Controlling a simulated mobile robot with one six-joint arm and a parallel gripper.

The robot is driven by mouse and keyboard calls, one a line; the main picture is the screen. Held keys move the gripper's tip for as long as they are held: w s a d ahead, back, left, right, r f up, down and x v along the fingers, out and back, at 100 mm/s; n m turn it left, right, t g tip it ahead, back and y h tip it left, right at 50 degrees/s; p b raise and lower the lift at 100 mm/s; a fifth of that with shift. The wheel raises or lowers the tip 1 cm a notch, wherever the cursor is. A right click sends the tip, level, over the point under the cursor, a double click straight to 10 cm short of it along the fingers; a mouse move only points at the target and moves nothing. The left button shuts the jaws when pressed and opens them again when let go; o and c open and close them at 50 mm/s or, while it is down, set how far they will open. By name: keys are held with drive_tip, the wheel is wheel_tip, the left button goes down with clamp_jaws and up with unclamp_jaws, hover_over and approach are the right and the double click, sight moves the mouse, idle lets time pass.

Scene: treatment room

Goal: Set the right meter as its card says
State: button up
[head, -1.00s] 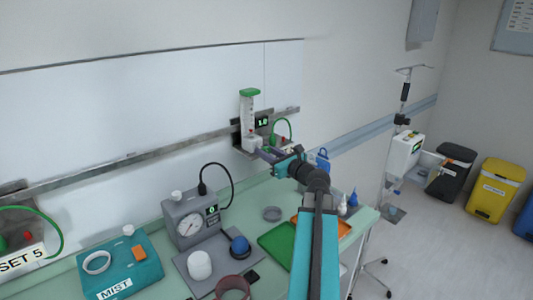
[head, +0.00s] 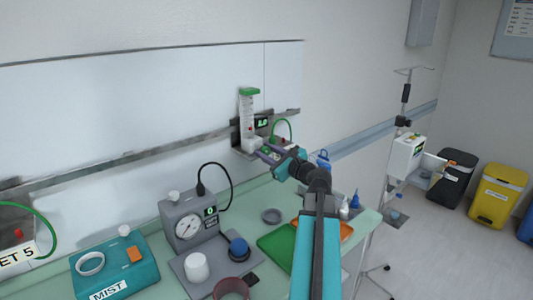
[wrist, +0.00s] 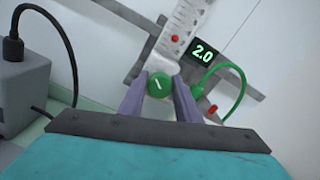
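The right meter (head: 247,118) is a clear upright tube with a green top, on the wall rail. In the wrist view, its tube (wrist: 186,22) holds a red ball, and its display (wrist: 203,52) reads 2.0. Its round green knob (wrist: 159,85), with a white mark, sits between the two purple fingers of my gripper (wrist: 160,98). The fingers appear to touch the knob on both sides. In the head view, my gripper (head: 263,152) is at the meter's base. A card reading "ET 5", cut off by the frame edge, is on the left meter (head: 18,240). No card for the right meter is readable.
The bench below holds a grey gauge box (head: 188,220) with a black cable, a teal MIST box (head: 115,268), a white cup (head: 196,267) and a green tray (head: 277,246). A green hose (wrist: 236,85) loops right of the knob. A drip stand (head: 403,110) is farther right.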

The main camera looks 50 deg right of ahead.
drive_tip(key=shift+o, duration=1.1)
drive_tip(key=shift+r+m+p, duration=0.1)
drive_tip(key=shift+m+p, duration=0.3)
drive_tip(key=shift+p, duration=0.2)
drive_tip(key=shift+r+m+p, duration=0.1)
drive_tip(key=shift+m+p, duration=0.7)
drive_tip(key=shift+p, duration=0.05)
drive_tip(key=shift+m+p, duration=0.75)
drive_tip(key=shift+m, duration=0.05)
drive_tip(key=shift+s, duration=0.15)
drive_tip(key=s+b, duration=0.4)
drive_tip(key=s, duration=0.4)
drive_tip(key=shift+s+a+f, duration=0.15)
drive_tip(key=shift+a+f, duration=0.15)
drive_tip(key=shift+a, duration=0.15)
drive_tip(key=b, duration=0.2)
drive_tip(key=shift+s+b, duration=0.35)
drive_tip(key=shift+b, duration=0.05)
drive_tip(key=s+b, duration=0.1)
drive_tip(key=b, duration=0.5)
drive_tip(key=shift+s+a, duration=0.15)
drive_tip(key=shift+s, duration=0.2)
